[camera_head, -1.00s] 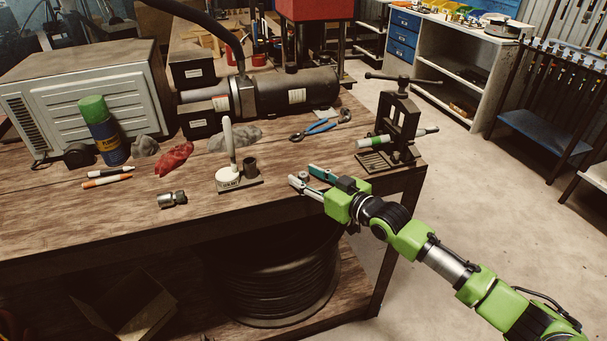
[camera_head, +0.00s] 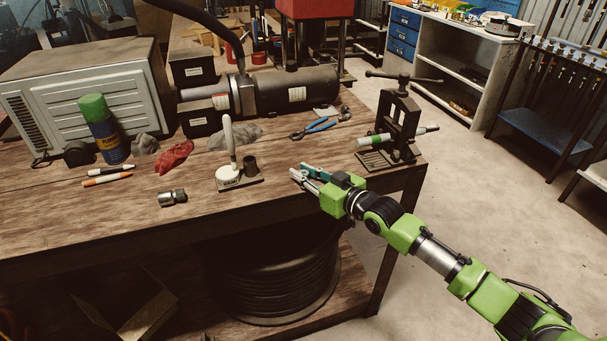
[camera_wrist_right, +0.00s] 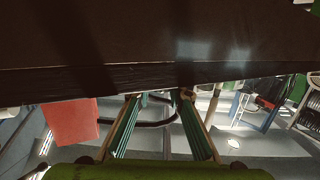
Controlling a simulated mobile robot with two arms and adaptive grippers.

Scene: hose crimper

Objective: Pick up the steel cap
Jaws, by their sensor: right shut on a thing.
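My right gripper (camera_head: 299,174) is over the front right part of the wooden workbench, its fingertips pointing left. It is shut on the steel cap, a small grey round piece, which is mostly hidden between the fingers in the head view. In the right wrist view the two teal-sided fingers (camera_wrist_right: 158,97) stand a little apart, and I cannot make out the cap clearly there. Whether the cap is clear of the bench top cannot be told. My left gripper is not in view.
Blue-handled pliers (camera_head: 318,128) lie behind. A dark press (camera_head: 398,130) holding a green-and-silver tube stands at the right.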

